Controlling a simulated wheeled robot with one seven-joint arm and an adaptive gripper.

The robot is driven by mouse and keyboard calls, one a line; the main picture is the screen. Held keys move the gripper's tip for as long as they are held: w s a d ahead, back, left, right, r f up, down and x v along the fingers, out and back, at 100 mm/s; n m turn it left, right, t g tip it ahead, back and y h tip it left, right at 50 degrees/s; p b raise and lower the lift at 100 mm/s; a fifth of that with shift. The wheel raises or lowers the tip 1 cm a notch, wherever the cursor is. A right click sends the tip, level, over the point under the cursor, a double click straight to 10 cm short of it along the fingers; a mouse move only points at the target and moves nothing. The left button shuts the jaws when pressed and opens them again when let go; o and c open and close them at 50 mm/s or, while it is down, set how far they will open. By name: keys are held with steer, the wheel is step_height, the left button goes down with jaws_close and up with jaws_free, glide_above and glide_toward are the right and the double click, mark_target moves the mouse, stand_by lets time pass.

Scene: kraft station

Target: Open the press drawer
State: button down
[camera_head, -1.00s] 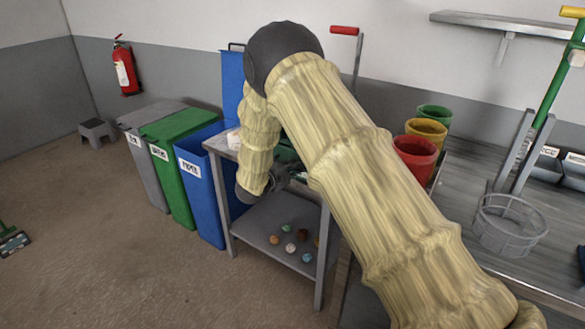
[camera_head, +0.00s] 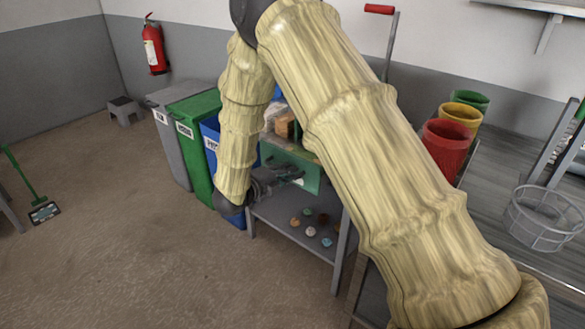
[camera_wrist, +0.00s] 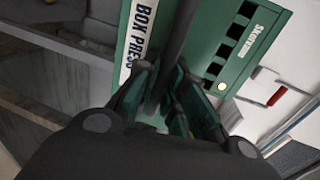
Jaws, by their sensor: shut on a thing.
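The press is a green box in the wrist view, with a white "BOX PRESS" label (camera_wrist: 138,38) and a "Standby" panel (camera_wrist: 248,35). In the head view a green front panel (camera_head: 308,177), which looks like the press drawer, shows above the shelf of the grey table. My gripper (camera_head: 292,177) is at this panel, partly hidden by my arm. In the wrist view my gripper (camera_wrist: 168,98) is shut on a dark bar-like handle (camera_wrist: 181,35) that runs between its fingers. How far out the drawer stands is hard to tell.
A brown block (camera_head: 285,126) shows behind the green panel. Several small balls lie on the lower shelf (camera_head: 290,215). Grey, green and blue bins (camera_head: 209,140) stand left of the table. Red, yellow and green buckets (camera_head: 446,145) stand at right. The floor in front is free.

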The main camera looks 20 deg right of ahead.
steer(key=shift+s+a, duration=0.15)
steer(key=shift+a, duration=0.25)
steer(key=c, duration=1.5)
jaws_free()
steer(key=shift+s, duration=0.1)
steer(key=v, duration=1.1)
steer(key=shift+a, duration=0.4)
steer(key=shift+s, duration=0.15)
